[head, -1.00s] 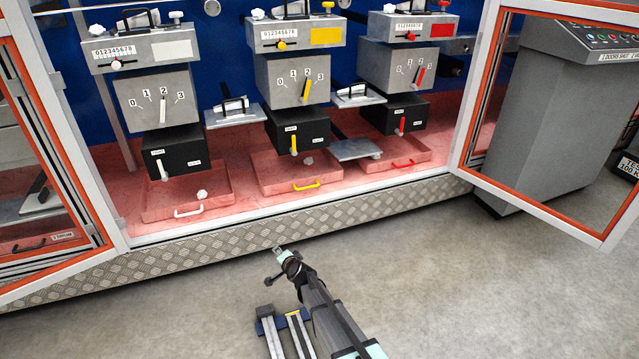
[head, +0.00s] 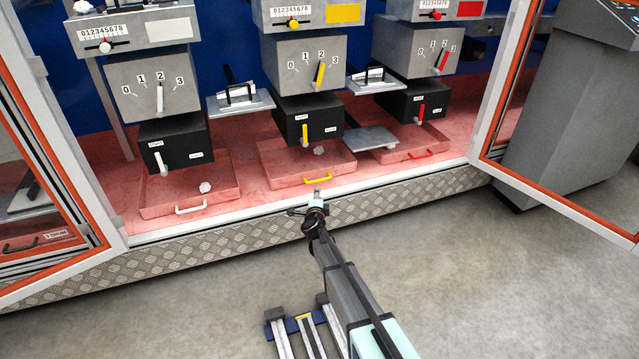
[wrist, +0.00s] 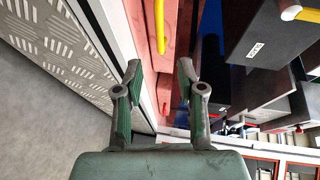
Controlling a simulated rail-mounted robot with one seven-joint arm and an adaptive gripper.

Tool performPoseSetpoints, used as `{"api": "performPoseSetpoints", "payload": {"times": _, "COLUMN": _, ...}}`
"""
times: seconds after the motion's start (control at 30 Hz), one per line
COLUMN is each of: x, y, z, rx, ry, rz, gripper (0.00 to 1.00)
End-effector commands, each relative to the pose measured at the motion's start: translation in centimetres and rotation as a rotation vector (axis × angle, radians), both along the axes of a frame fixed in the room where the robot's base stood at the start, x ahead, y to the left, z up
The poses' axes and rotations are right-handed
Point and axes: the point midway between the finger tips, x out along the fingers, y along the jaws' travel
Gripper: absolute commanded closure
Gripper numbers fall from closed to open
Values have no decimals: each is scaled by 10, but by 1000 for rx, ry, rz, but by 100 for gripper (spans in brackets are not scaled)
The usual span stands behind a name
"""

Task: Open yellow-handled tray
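The yellow-handled tray (head: 284,182) is a shallow red tray on the red cabinet floor, under the middle unit. Its yellow handle (head: 318,180) is on the front wall. A small whitish lump (head: 319,150) lies in the tray. My gripper (head: 317,193) is just in front of the handle, over the cabinet's front edge. In the wrist view my gripper (wrist: 160,72) has its two fingers apart with nothing between them. There the yellow handle (wrist: 160,25) lies beyond the fingertips, in line with the gap, and I see no contact.
A white-handled tray (head: 160,211) is to the left and a red-handled tray (head: 440,152) to the right. A black box (head: 308,112) with a yellow lever hangs above the middle tray. Open door frames (head: 490,150) flank the cabinet; a patterned metal sill (head: 200,240) runs along its front.

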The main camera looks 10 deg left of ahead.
Motion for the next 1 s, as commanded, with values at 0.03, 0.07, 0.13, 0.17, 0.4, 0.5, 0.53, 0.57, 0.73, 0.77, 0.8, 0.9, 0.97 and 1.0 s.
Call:
{"api": "performPoseSetpoints", "payload": {"times": 0.03, "x": 15, "y": 2, "z": -6, "rx": 1, "ry": 0, "rz": 0, "gripper": 61}}
{"api": "performPoseSetpoints", "payload": {"times": 0.07, "x": 21, "y": 2, "z": -8, "rx": 0, "ry": 0, "rz": 0, "gripper": 61}}
{"api": "performPoseSetpoints", "payload": {"times": 0.13, "x": 34, "y": 3, "z": -10, "rx": 0, "ry": 0, "rz": -1, "gripper": 61}}
{"api": "performPoseSetpoints", "payload": {"times": 0.17, "x": 40, "y": 3, "z": -11, "rx": 0, "ry": 0, "rz": -1, "gripper": 61}}
{"api": "performPoseSetpoints", "payload": {"times": 0.4, "x": 86, "y": 7, "z": -19, "rx": -1, "ry": 0, "rz": 1, "gripper": 61}}
{"api": "performPoseSetpoints", "payload": {"times": 0.5, "x": 101, "y": 8, "z": -22, "rx": 0, "ry": 1, "rz": 0, "gripper": 61}}
{"api": "performPoseSetpoints", "payload": {"times": 0.53, "x": 105, "y": 8, "z": -22, "rx": 0, "ry": 0, "rz": 0, "gripper": 61}}
{"api": "performPoseSetpoints", "payload": {"times": 0.57, "x": 109, "y": 8, "z": -23, "rx": -1, "ry": 0, "rz": 0, "gripper": 61}}
{"api": "performPoseSetpoints", "payload": {"times": 0.73, "x": 123, "y": 9, "z": -24, "rx": -1, "ry": 1, "rz": 1, "gripper": 61}}
{"api": "performPoseSetpoints", "payload": {"times": 0.77, "x": 124, "y": 9, "z": -24, "rx": 0, "ry": 1, "rz": 1, "gripper": 61}}
{"api": "performPoseSetpoints", "payload": {"times": 0.8, "x": 126, "y": 9, "z": -24, "rx": 0, "ry": 1, "rz": 1, "gripper": 61}}
{"api": "performPoseSetpoints", "payload": {"times": 0.9, "x": 127, "y": 9, "z": -24, "rx": -1, "ry": 1, "rz": 1, "gripper": 61}}
{"api": "performPoseSetpoints", "payload": {"times": 0.97, "x": 127, "y": 9, "z": -24, "rx": -1, "ry": 1, "rz": 1, "gripper": 61}}
{"api": "performPoseSetpoints", "payload": {"times": 1.0, "x": 127, "y": 9, "z": -24, "rx": -1, "ry": 1, "rz": 1, "gripper": 61}}
